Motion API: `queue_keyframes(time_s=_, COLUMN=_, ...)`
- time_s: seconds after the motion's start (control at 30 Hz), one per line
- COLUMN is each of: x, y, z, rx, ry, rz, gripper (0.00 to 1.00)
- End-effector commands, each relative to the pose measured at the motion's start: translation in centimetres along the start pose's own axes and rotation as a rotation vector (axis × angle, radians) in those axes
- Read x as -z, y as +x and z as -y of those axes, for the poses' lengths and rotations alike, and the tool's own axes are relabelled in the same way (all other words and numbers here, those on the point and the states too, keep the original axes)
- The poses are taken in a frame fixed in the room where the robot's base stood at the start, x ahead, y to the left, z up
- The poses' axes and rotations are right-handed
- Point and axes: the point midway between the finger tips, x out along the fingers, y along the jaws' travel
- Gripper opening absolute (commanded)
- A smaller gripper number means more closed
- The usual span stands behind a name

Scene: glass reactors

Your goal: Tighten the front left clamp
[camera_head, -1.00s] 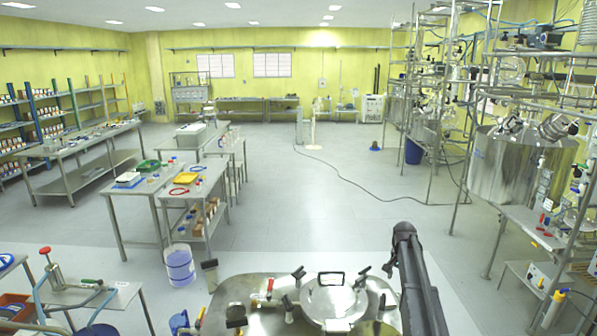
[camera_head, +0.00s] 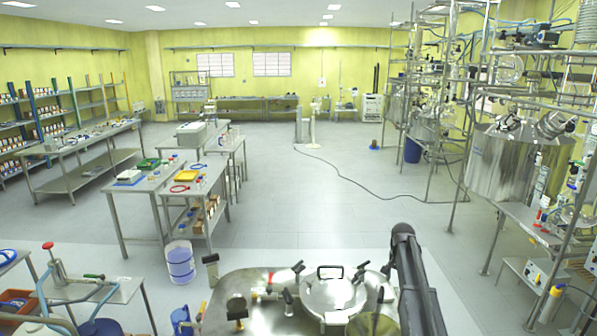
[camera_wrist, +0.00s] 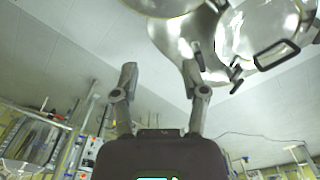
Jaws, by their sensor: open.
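A steel vessel top (camera_head: 260,310) with a round hatch lid (camera_head: 325,297) is at the bottom of the head view. The lid has a black handle (camera_head: 330,271). Dark-handled clamps stand around it, including a back left one (camera_head: 298,267) and a left one (camera_head: 287,296) nearer me. In the wrist view the lid's handle (camera_wrist: 277,54) is at upper right, with two clamp levers, one (camera_wrist: 198,56) and another (camera_wrist: 236,75), beside it. My gripper (camera_wrist: 159,80) is open and empty, its fingers apart below the levers. The head view shows my arm but not the fingers.
Steel tables are at left. A frame with a steel reactor (camera_head: 490,165) stands at right.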

Motion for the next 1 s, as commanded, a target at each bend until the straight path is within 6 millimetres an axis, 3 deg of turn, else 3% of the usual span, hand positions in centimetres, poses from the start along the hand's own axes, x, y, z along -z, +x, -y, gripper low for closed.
queue_keyframes(time_s=0.37, x=-2.5, y=2.5, z=-0.3, rx=0.0, ry=-0.046, rz=0.0, gripper=0.57)
queue_keyframes(time_s=1.0, x=-12.5, y=11.7, z=-1.7, rx=0.0, ry=-0.245, rz=0.0, gripper=0.57)
